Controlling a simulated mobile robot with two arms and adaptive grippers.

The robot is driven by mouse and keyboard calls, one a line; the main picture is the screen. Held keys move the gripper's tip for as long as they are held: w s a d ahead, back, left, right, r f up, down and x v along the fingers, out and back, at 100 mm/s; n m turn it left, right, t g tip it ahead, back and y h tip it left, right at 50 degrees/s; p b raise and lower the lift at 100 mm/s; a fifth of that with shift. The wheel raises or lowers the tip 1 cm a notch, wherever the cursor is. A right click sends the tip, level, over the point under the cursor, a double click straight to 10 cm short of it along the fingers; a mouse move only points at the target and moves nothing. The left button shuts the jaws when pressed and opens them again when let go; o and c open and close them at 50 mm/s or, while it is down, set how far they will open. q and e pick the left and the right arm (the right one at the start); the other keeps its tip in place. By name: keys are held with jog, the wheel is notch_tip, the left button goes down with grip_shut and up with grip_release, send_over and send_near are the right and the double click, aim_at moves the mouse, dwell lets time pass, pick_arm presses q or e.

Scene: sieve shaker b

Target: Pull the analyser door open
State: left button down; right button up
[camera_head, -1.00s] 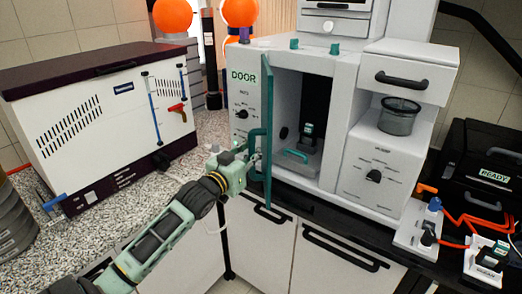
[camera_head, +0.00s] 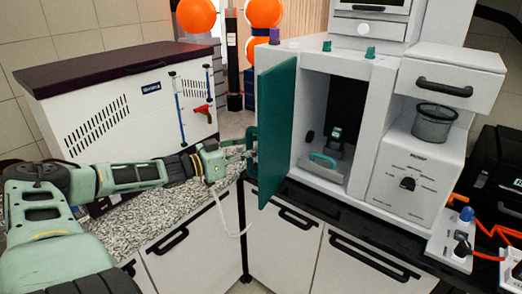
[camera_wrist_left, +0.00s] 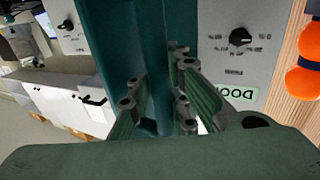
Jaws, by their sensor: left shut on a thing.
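The analyser (camera_head: 388,128) is a white cabinet on the counter. Its teal door (camera_head: 277,125) stands swung out on the left, and the compartment behind it shows open. Inside are a teal handle (camera_head: 323,160) and a small dark device. My left gripper (camera_head: 246,152) is at the outer side of the door, shut on the teal door handle (camera_head: 253,150). In the left wrist view its ridged fingers (camera_wrist_left: 165,100) are on both sides of the teal handle bar. The exact finger contact is partly hidden. My right gripper is not in view.
A white box with a dark lid (camera_head: 130,95) stands on the speckled counter at left. A drawer unit with a grey sieve cup (camera_head: 433,122) is at right. Orange cables and a black case (camera_head: 495,165) lie further right. White cupboards (camera_head: 285,240) are below.

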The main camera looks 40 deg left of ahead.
pick_arm(q)
jog(key=shift+s+a+f+h, duration=0.15)
jog(key=shift+a+h, duration=0.15)
jog(key=shift+a, duration=0.2)
jog(key=shift+a+m, duration=0.25)
jog(key=shift+m, duration=0.05)
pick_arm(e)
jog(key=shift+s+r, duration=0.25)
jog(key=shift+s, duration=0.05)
pick_arm(q)
jog(key=shift+f+g+h, duration=0.1)
jog(key=shift+g+h, duration=0.2)
jog(key=c, duration=2.1)
grip_release()
jog(key=o, duration=0.5)
jog(key=shift+s+a+r, duration=0.1)
jog(key=shift+s+r, duration=0.15)
jog(key=shift+s, duration=0.05)
jog(key=shift+c, duration=0.2)
jog(key=shift+w, duration=0.1)
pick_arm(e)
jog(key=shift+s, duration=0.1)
pick_arm(q)
jog(key=shift+w, duration=0.15)
jog(key=shift+d, duration=0.2)
